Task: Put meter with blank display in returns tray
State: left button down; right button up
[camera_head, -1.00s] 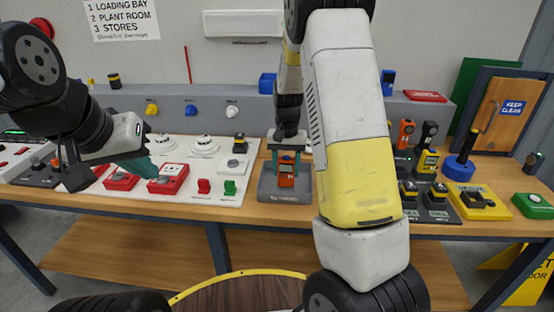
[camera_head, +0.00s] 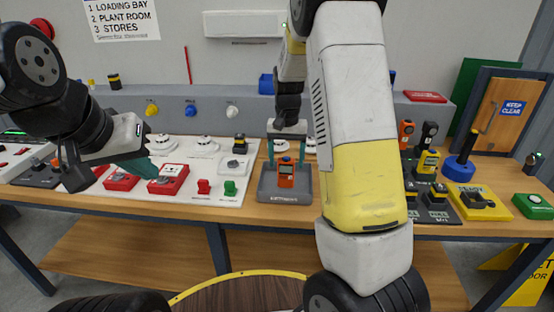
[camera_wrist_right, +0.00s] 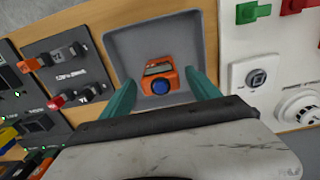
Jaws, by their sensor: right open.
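An orange meter (camera_head: 286,176) is in the grey returns tray (camera_head: 268,194) at the middle of the bench. The right wrist view also shows the meter (camera_wrist_right: 158,70), with a greyish display and a blue round part, inside the tray (camera_wrist_right: 118,42). I cannot read anything on the display. My right gripper (camera_head: 287,148) is open above the meter, its teal fingers apart. In the right wrist view its fingers (camera_wrist_right: 163,92) stand on either side of the meter, apart from it. My left gripper (camera_head: 135,166) is over the left of the bench; its jaw opening is unclear.
A white panel (camera_head: 218,180) with red and green switches and white detectors lies left of the tray. On the right stand several more meters (camera_head: 428,162) on dark docks, partly hidden by my right arm. A yellow box (camera_head: 477,202) and a green box (camera_head: 532,206) stand farther right.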

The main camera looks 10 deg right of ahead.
notch_tip(320, 180, up, 8)
jog(key=shift+r, duration=0.25)
jog(key=s+a+r+n+t+y, duration=0.1)
jog(key=s+r+n+t, duration=0.1)
jog(key=s, duration=1)
jog(key=s+a+r+n+t+y, duration=0.1)
jog(key=s+r+t, duration=0.3)
jog(key=s, duration=0.9)
notch_tip(320, 180, up, 4)
jog(key=shift+a+f+n, duration=0.2)
jog(key=shift+a+n, duration=0.05)
jog(key=shift+n, duration=0.15)
jog(key=shift+s+d, duration=0.15)
